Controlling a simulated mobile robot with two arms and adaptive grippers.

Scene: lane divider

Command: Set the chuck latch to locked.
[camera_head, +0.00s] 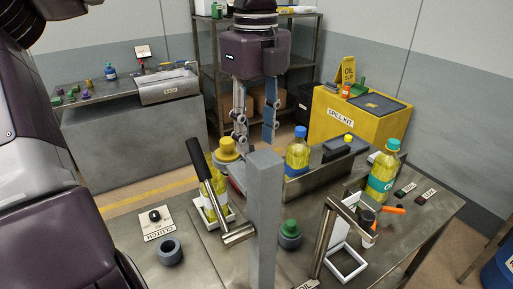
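A white plate (158,224) with a black knob (155,215) lies at the left of the near bench. Its lettering is small and tilted, and I cannot read it surely. A lever with a black grip (202,166) leans up beside it, its metal foot near the grey post. I cannot tell which part is the chuck latch or how it is set. My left gripper (255,138) hangs from above at the bench's far side. Its two fingers are apart, with nothing seen between them. It is clear of the knob and lever. My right gripper is not in view.
A tall grey post (264,225) stands mid-bench. Around it are yellow-liquid bottles (382,178), a green-capped container (289,232), a dark ring (170,252) and a metal bracket (325,238). A yellow spill kit box (345,118) stands behind.

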